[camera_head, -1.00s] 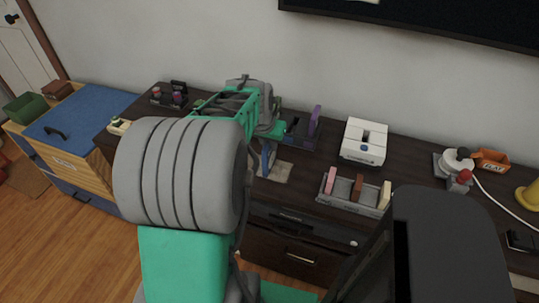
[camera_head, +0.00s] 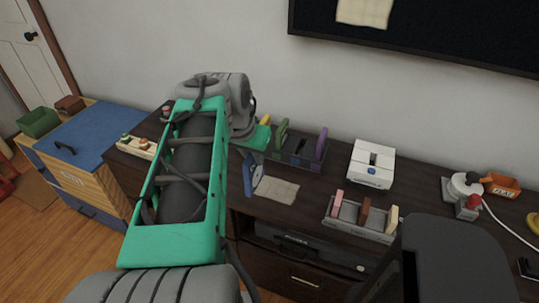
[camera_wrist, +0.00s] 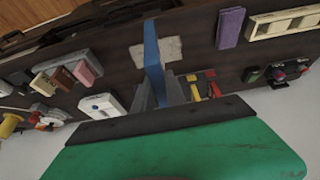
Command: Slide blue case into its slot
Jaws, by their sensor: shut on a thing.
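My gripper (camera_head: 255,157) is shut on the blue case (camera_head: 248,178), which hangs upright and edge-on above the dark tabletop, beside a pale mat. In the wrist view, the blue case (camera_wrist: 152,48) stands out from between the grey fingers (camera_wrist: 158,92) and crosses in front of the mat. A dark slotted rack (camera_head: 300,163) stands just right of my gripper, with a green case (camera_head: 281,135) and a purple case (camera_head: 321,143) upright in it. Something yellow shows at its left end. The rack's left side is partly hidden by my arm, so I cannot see which slot is free.
The pale mat (camera_head: 277,190) lies on the dark cabinet top. Right of the rack stand a white box (camera_head: 371,164) and a grey holder (camera_head: 360,218) with several small blocks. A cream tray (camera_head: 137,147) lies left. A purple block (camera_wrist: 230,27) shows in the wrist view.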

